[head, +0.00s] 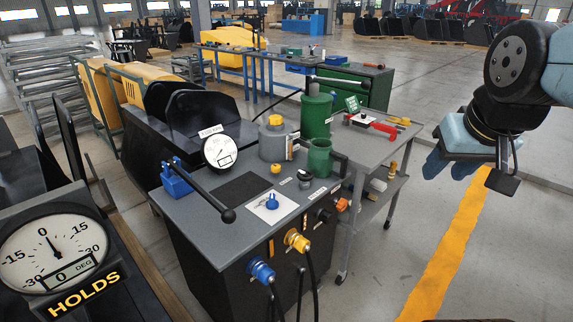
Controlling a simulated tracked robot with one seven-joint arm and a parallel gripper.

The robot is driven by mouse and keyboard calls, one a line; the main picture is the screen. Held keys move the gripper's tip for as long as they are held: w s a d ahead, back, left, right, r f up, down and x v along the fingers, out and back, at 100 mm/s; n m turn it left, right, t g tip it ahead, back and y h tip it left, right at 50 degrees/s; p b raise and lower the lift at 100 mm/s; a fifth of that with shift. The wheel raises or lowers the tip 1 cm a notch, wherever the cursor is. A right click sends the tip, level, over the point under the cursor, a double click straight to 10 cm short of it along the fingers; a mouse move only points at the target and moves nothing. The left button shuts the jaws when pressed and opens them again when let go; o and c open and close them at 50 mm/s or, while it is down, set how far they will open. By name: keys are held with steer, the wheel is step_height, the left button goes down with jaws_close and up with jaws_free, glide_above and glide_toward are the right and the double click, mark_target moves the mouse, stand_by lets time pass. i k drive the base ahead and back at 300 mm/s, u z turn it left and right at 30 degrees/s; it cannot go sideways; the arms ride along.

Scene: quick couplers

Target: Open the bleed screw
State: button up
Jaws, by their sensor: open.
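A small blue knob (271,202) stands on a white plate (273,208) on top of the grey bench (236,232); it looks like the bleed screw, but I cannot read a label to be sure. My gripper (450,168) is at the right of the head view, over the open floor, well away from the bench. Its blue-grey fingers are apart and hold nothing. The blue knob is unobstructed in the view, and whether it is turned open or shut cannot be told.
A black-handled lever (213,197) reaches across the bench beside a round gauge (219,151). A green cylinder (316,113) and a green cup (320,157) stand behind. Blue (262,272) and yellow (297,241) couplers with hoses are on the front. A grey cart (378,140) stands right.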

mark_target(275, 168)
steer(key=u, duration=0.15)
steer(key=i, duration=0.95)
steer(key=z, duration=0.1)
